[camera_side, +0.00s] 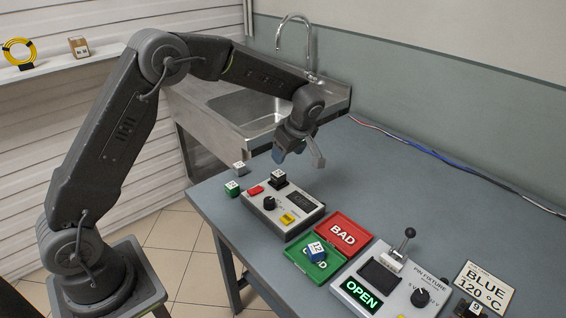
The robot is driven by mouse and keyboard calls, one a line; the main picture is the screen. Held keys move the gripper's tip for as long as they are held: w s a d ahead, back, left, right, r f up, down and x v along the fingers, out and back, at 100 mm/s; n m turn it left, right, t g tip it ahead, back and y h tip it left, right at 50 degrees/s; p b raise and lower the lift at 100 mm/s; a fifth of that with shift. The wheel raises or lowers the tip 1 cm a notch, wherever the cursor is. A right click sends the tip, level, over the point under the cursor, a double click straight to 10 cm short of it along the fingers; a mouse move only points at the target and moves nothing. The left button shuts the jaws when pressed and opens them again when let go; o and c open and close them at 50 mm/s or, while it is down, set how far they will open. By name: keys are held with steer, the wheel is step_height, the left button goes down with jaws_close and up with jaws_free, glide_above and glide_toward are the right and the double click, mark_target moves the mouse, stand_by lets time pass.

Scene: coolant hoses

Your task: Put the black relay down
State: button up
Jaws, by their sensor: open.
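A black relay (278,179) with a pale marked top stands upright at the back of the grey tester box (290,226), seemingly seated on it. My gripper (298,157) is open and empty, above and slightly right of this relay, with visible space below its fingers. Another dark block (470,309) marked 9 is partly cut off at the bottom right edge.
A red BAD tray (360,227) lies behind the green one. A pin fixture (345,305) with a lever (407,240) and an OPEN display is at front right. A green block (232,188) and a grey block (239,168) stand left of the tester.

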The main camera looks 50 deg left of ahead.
steer(key=s+d+r+m+t+h, duration=0.1)
steer(key=s+d+r+m+t, duration=0.1)
steer(key=s+r+m, duration=0.45)
steer(key=s+d+r+m+t+h, duration=0.1)
steer(key=s+d+r+m, duration=0.2)
steer(key=s+r, duration=0.55)
steer(key=s+d+m+t+h, duration=0.2)
steer(key=s+m, duration=0.6)
steer(key=s, duration=0.6)
steer(key=shift+s+d+f+t, duration=0.3)
steer(key=shift+s+d+f, duration=0.1)
steer(key=shift+d, duration=0.05)
